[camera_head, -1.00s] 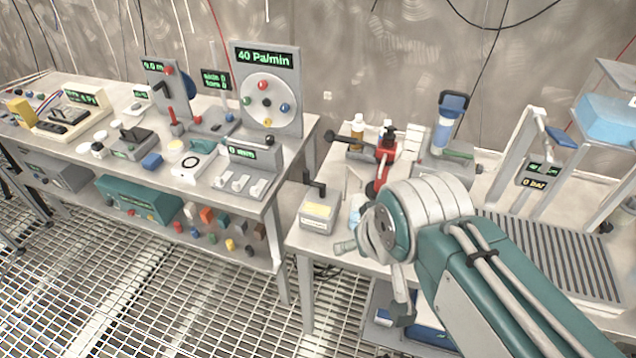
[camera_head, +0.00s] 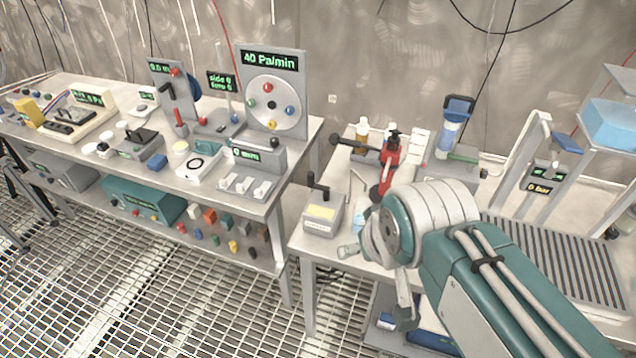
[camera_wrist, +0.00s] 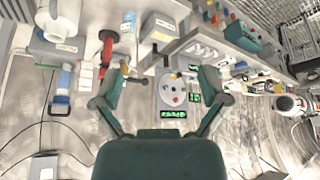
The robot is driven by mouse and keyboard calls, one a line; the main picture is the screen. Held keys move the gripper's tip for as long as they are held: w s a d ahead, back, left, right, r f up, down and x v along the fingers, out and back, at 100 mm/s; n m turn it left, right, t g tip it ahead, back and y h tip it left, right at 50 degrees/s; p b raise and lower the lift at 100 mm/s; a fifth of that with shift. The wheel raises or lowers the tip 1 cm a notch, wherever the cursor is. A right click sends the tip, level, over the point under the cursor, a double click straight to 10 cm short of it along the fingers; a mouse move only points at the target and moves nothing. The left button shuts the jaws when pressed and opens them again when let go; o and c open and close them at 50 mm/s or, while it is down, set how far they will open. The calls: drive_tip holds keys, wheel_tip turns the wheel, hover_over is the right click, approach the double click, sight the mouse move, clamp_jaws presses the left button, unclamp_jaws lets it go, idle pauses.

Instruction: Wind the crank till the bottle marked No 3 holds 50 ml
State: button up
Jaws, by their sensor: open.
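A small grey box with a yellow top label (camera_head: 320,215) and a black crank handle (camera_head: 317,187) stands at the left front of the right table. It also seems to show in the wrist view (camera_wrist: 160,27), inverted. An amber bottle with a white cap (camera_head: 362,134) stands farther back, beside a red device (camera_head: 389,165). I cannot read No 3 or any fill level on any bottle. My gripper (camera_wrist: 161,82) is open and empty in the wrist view, apart from everything. In the head view my arm hides most of it.
The left table holds a dial board (camera_head: 272,95) reading 40 Pa/min, another black crank (camera_head: 167,88) and several instruments. A blue-topped column (camera_head: 450,125) and a press-like frame reading 0 bar (camera_head: 541,185) stand on the right table. A gap separates the tables over grating floor (camera_head: 150,290).

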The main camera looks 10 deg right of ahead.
drive_tip(key=shift+w, duration=0.1)
drive_tip(key=c, duration=0.3)
drive_tip(key=w+r+n+g, duration=0.1)
drive_tip(key=w+r+n, duration=0.2)
drive_tip(key=w+n, duration=0.35)
drive_tip(key=shift+c, duration=0.2)
drive_tip(key=n+g, duration=0.5)
drive_tip(key=n, duration=0.9)
hover_over(310, 173)
wheel_tip(310, 173, down, 9)
drive_tip(key=shift+f, duration=0.1)
wheel_tip(310, 173, down, 10)
drive_tip(key=shift+f, duration=0.2)
clamp_jaws()
